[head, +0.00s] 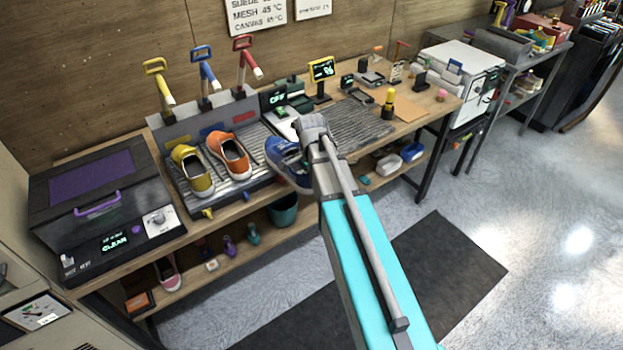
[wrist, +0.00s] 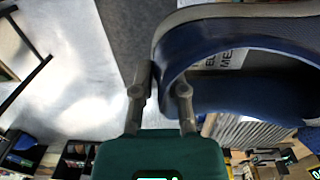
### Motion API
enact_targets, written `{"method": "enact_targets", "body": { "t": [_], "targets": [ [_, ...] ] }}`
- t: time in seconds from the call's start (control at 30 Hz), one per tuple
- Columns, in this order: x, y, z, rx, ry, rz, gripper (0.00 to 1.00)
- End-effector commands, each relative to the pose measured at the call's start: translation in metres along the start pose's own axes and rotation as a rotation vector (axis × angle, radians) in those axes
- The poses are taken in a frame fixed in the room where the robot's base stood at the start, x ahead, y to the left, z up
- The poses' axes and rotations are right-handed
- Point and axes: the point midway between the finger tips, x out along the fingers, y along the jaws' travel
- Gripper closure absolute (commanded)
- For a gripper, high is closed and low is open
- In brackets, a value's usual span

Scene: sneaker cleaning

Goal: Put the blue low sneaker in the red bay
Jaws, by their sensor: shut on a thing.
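The blue low sneaker (head: 284,160) hangs from my gripper at the right front of the rack in the head view. In the wrist view my gripper (wrist: 163,88) is shut on the edge of the blue sneaker (wrist: 215,100), one finger on each side. My wrist hides the fingertips in the head view. The red bay (head: 256,142) is the rightmost ribbed bay, below a red plate (head: 243,117) and a red-handled lever (head: 248,63). It shows no shoe; the blue sneaker is beside it, partly covering its right side.
A yellow sneaker (head: 193,171) is in the left bay and an orange sneaker (head: 230,157) in the middle bay. A black box with a purple handle (head: 97,204) stands left. A ribbed grey mat (head: 350,127) lies right. A teal bin (head: 284,212) is below.

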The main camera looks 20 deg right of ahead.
Motion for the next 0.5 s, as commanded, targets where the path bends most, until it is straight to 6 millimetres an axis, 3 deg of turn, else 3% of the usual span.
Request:
{"method": "enact_targets", "body": {
  "t": [0.5],
  "targets": [
    [0.0, -0.011, 0.0, -0.001, 0.0, -0.001, 1.0]
  ]
}}
